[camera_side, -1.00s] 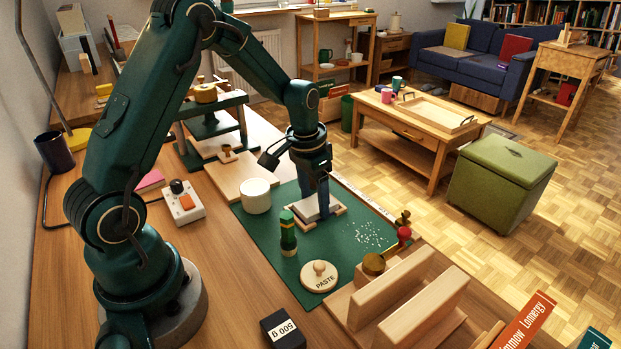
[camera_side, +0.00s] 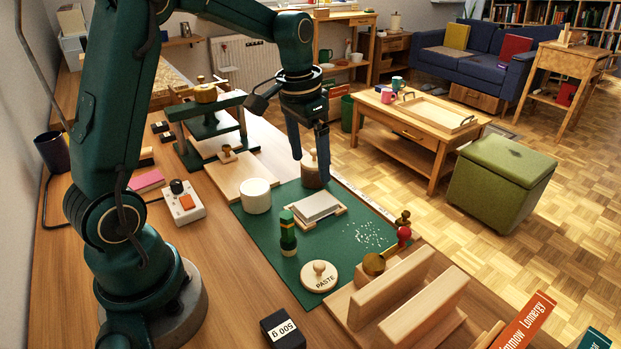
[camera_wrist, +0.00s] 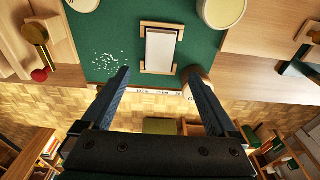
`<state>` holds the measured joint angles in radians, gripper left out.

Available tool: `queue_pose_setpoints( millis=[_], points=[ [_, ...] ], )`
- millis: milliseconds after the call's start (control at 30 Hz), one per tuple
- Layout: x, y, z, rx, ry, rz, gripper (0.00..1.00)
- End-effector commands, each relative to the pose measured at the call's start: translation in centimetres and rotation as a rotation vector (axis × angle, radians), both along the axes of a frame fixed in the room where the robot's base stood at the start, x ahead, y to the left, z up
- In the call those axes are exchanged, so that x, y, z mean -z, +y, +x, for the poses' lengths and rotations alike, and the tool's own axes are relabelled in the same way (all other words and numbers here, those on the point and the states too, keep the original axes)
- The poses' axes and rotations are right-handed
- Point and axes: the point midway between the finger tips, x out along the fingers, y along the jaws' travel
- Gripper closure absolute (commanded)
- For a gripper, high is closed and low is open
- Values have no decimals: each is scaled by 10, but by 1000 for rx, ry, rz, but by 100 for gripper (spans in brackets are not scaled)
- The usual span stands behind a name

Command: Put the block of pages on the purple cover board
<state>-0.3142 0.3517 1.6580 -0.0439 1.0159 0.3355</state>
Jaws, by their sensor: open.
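The block of pages (camera_side: 317,206), pale white-grey, lies flat in a low wooden cradle (camera_side: 291,217) on the green mat (camera_side: 335,250). The wrist view shows the same block (camera_wrist: 161,48) in the cradle's middle, between wooden end strips. My gripper (camera_side: 310,165) is open and empty, above and beyond the block on the radiator side. In the wrist view its fingers (camera_wrist: 157,72) are spread wide, with the block ahead of their tips.
The mat's right part holds white crumbs.

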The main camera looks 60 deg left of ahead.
Motion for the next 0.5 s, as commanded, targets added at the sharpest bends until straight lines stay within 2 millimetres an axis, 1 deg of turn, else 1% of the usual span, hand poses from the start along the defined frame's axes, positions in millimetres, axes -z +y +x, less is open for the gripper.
queue_pose_setpoints(
  millis=[33, 100, 267, 367, 467, 500],
  points=[
    [-8, 0, 0, -1, -4, 2, 6],
    [-15, 0, -1, -1, -3, 1, 6],
    [-27, -3, -5, 1, -8, 2, 6],
    [-37, -12, -15, 3, -33, 10, 6],
    [-50, -28, -32, 4, -80, 21, 6],
    [-55, -36, -42, 5, -102, 24, 6]
  ],
)
